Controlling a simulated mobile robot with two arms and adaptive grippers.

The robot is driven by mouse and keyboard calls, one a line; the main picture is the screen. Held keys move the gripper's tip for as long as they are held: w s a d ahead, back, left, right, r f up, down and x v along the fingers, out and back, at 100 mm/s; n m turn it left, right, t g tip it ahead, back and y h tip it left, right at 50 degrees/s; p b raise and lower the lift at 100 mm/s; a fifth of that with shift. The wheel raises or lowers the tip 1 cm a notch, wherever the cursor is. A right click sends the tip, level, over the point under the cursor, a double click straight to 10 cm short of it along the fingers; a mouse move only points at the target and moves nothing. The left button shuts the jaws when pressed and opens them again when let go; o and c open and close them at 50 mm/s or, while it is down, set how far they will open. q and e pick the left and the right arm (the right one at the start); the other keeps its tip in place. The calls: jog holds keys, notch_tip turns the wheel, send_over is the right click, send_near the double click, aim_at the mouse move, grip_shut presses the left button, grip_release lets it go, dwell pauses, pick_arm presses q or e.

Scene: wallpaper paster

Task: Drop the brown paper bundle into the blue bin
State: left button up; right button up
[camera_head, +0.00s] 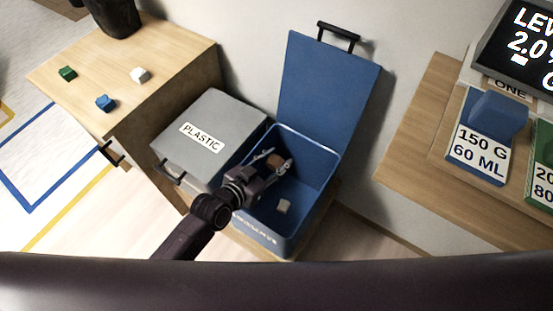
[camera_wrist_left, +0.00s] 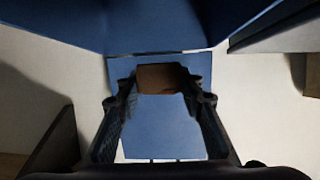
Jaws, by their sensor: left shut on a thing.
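The blue bin (camera_head: 322,165) stands open, its lid (camera_head: 325,85) raised upright at the back. My left gripper (camera_head: 284,165) reaches in from the left over the bin's mouth. It is shut on the brown paper bundle (camera_head: 275,160), which is partly hidden by the fingers. In the left wrist view the bundle (camera_wrist_left: 160,76) sits between the two fingertips (camera_wrist_left: 162,84), with blue surfaces of the bin around it. A small pale block (camera_head: 283,206) lies inside the bin. My right gripper is not in view.
A closed grey bin (camera_head: 222,118) labelled PLASTIC stands directly left of the blue bin. A wooden cabinet (camera_head: 165,60) holds green, blue and white blocks and a dark pot (camera_head: 117,15). At right, a wooden table (camera_head: 420,120) bears a display and a blue block (camera_head: 497,115).

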pick_arm(q)
jog(key=shift+f, duration=0.1)
jog(key=o, duration=1)
jog(key=shift+c, duration=0.2)
jog(key=shift+s+a, duration=0.15)
jog(key=shift+s, duration=0.05)
jog(key=v, duration=1.1)
jog(key=shift+s+a, duration=0.2)
jog(key=shift+a, duration=0.05)
